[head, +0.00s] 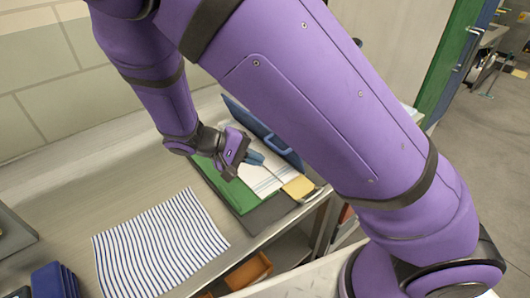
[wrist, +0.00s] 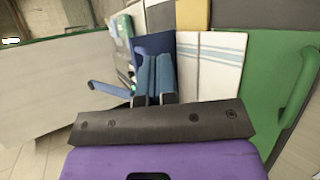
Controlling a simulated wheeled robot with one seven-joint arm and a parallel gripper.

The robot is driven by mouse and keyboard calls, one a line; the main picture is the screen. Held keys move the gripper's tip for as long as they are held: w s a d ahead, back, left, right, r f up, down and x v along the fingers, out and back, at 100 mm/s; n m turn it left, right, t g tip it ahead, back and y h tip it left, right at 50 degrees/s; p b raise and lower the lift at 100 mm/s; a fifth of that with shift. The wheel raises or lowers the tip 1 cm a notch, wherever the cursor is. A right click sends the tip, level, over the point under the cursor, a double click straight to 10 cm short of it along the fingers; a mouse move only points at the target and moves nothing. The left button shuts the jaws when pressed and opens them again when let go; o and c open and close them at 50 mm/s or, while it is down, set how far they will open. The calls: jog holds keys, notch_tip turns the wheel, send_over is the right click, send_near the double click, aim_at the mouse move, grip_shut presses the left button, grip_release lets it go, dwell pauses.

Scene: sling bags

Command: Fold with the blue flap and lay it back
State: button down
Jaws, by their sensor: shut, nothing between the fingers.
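A folding board lies on the metal table, with a green flap (head: 238,194) at its left and a blue flap (head: 262,128) along its back right side. The blue flap has a handle and looks tilted up; its exact angle is unclear. A white cloth with blue stripes (head: 262,181) lies on the board between them; it also shows in the wrist view (wrist: 212,68). My gripper (head: 255,160) is shut and empty over the cloth, close to the blue flap. In the wrist view its blue fingers (wrist: 155,75) overlap the dark blue flap (wrist: 139,42); contact cannot be told.
A yellow pad (head: 298,187) sits at the board's front right edge. A striped cloth (head: 158,245) lies flat to the left of the board. Folded dark blue items (head: 55,280) are at the lower left. The table's back left is clear.

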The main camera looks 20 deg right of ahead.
aim_at(272, 147)
jog(key=a+f+t+h, duration=0.2)
jog(key=a+f+n+t+h, duration=0.1)
jog(key=a+t+h, duration=0.1)
jog(key=a, duration=0.1)
jog(key=a+f+t+h, duration=0.2)
jog(key=t, duration=0.1)
jog(key=shift+w+a+f+n+h, duration=0.3)
jog(key=shift+h, duration=0.1)
jog(key=shift+a+f+t+h, duration=0.1)
jog(key=shift+a+t+h, duration=0.2)
jog(key=shift+a+t, duration=0.3)
jog(key=x, duration=1.4)
jog(key=shift+w+d+r+y, duration=0.15)
jog(key=shift+d+r+y, duration=0.35)
jog(key=shift+d+y, duration=0.1)
